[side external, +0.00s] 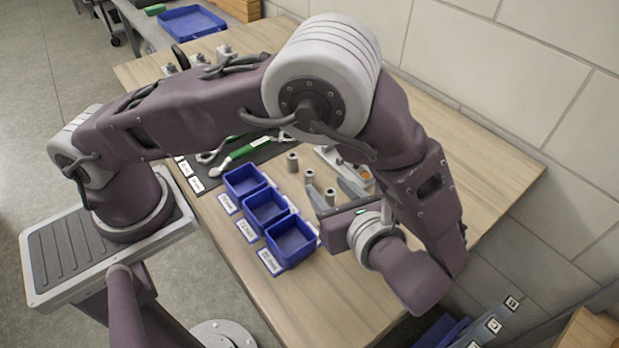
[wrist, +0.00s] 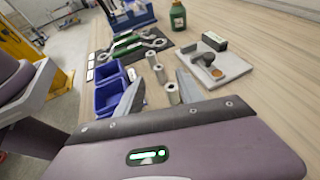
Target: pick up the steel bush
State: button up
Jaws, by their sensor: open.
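Three grey hollow cylinders that look like steel bushes stand upright in a row on the wooden table. The nearest bush (wrist: 171,92) is between and beyond my finger tips in the wrist view, with clear space visible around it. The middle bush (wrist: 160,73) and the far bush (wrist: 152,58) stand behind it. In the side view the row shows as the far bush (side external: 293,162), the middle bush (side external: 309,177) and the near bush (side external: 330,197). My gripper (wrist: 158,88) is open and empty, its two grey fingers spread either side of the row.
Blue bins (wrist: 108,97) with labels stand close to the left of my fingers. A grey plate (wrist: 229,72) with a part on it lies to the right, near a black block (wrist: 214,41). The front-right table is clear.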

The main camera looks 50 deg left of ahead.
aim_at(310, 173)
jog(key=x, duration=0.9)
jog(key=shift+s+a+f, duration=0.15)
jog(key=shift+a+f, duration=0.1)
jog(key=shift+a, duration=0.05)
grip_shut()
